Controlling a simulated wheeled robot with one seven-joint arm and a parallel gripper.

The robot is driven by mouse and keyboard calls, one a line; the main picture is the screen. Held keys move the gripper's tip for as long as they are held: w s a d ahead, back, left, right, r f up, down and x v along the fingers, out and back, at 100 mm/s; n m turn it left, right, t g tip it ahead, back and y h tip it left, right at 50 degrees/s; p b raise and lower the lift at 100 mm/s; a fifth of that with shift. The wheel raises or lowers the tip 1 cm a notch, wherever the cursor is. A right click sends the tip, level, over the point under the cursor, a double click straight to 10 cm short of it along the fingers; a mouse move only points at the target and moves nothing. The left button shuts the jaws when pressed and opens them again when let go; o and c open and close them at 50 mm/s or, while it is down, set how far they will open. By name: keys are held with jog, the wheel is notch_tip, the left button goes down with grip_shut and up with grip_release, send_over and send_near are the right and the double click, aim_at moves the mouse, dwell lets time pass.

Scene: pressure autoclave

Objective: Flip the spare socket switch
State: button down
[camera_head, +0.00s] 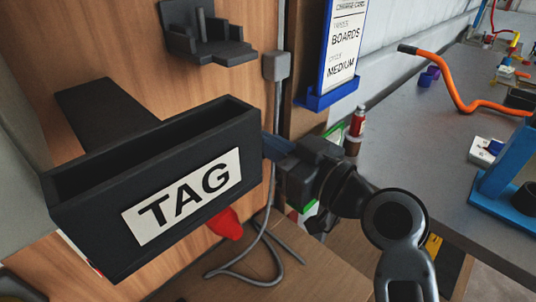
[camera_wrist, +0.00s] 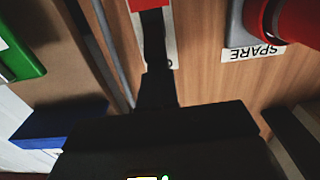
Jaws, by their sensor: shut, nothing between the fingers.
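The spare socket shows in the wrist view as a red round part (camera_wrist: 292,18) on a grey housing, with a white "SPARE" label (camera_wrist: 253,53) upside down beside it. My gripper (camera_wrist: 153,22) is shut and empty, its dark fingers pointing at the wooden panel left of that label. A red piece (camera_wrist: 148,4) and a partly covered white label (camera_wrist: 169,58) lie at the fingers; I cannot tell whether they touch. No switch is clearly recognisable. In the head view the fingertips are hidden behind a black box.
The black box marked "TAG" (camera_head: 185,190) juts out close to my gripper in the head view. A red part (camera_head: 224,225) shows below it. A grey cable (camera_head: 270,235) hangs to the wooden surface. A blue card holder (camera_head: 332,94) and grey bench (camera_head: 410,135) are right.

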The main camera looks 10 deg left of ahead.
jog(key=shift+f+b, duration=0.8)
jog(key=shift+f, duration=0.1)
jog(key=shift+f+b, duration=0.3)
jog(key=shift+f, duration=0.05)
jog(key=shift+f+b, duration=0.35)
jog(key=shift+s+d+r, duration=0.1)
jog(key=r+b+v, duration=0.1)
jog(key=v, duration=0.7)
jog(key=shift+s+d, duration=0.25)
jog(key=shift+d, duration=0.05)
dwell(0.4)
jog(key=shift+r, duration=0.1)
